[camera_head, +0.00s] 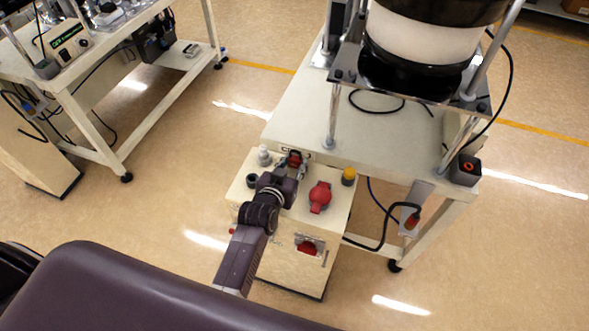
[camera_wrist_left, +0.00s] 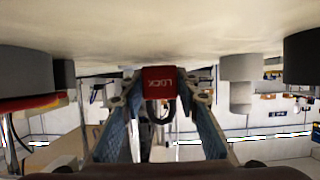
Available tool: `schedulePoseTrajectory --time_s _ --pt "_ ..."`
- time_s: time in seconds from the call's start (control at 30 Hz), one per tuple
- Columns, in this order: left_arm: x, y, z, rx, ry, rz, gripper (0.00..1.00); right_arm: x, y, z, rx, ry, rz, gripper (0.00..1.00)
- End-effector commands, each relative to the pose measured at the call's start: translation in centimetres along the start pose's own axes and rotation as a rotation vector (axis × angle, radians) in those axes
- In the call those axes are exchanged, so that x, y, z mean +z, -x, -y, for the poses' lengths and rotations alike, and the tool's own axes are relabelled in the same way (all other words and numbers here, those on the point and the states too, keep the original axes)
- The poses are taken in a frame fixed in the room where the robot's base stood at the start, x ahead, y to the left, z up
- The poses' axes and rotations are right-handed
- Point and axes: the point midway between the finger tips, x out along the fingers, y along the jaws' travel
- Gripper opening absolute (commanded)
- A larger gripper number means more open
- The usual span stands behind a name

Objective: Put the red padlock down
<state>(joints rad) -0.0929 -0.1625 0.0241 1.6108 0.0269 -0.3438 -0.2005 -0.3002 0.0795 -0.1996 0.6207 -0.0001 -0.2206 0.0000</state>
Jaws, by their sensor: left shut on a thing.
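The red padlock (camera_head: 295,158) is at the far edge of the cream control box top (camera_head: 291,216). In the left wrist view the padlock (camera_wrist_left: 160,81) shows its red body with upside-down lettering and a dark shackle. My left gripper (camera_head: 293,166) is shut on it, one finger on each side; the gripper also fills the middle of the left wrist view (camera_wrist_left: 160,92). The pale surface lies close against the padlock body; I cannot tell whether they touch. My right gripper is not in view.
Near the gripper on the box are a red rotary switch (camera_head: 320,196), a yellow button (camera_head: 348,177), a grey knob (camera_head: 264,155) and a black knob (camera_head: 252,181). A red part (camera_head: 307,248) is on the box front. Behind stands a table (camera_head: 290,118) bearing a bowl feeder (camera_head: 420,40).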

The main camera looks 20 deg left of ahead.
Motion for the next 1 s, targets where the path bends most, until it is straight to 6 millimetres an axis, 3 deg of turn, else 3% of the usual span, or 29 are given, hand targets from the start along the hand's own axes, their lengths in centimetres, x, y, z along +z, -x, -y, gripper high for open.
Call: schedulePoseTrajectory --time_s 0.03,0.43,0.47,0.6,1.0 --pt "0.49 -0.25 0.0 0.0 0.001 -0.002 0.04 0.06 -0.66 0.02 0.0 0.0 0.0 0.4" --pt "0.65 -0.32 0.0 0.0 0.0 -0.002 0.04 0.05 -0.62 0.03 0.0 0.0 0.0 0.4" --pt "0.68 -0.32 0.0 0.0 0.0 -0.002 0.3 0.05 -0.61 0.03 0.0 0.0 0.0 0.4" --pt "0.62 -0.29 0.0 0.0 0.0 -0.002 0.46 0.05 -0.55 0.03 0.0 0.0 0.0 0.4" --pt "0.35 0.17 0.0 0.0 0.0 0.0 0.47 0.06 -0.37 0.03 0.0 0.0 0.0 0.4"
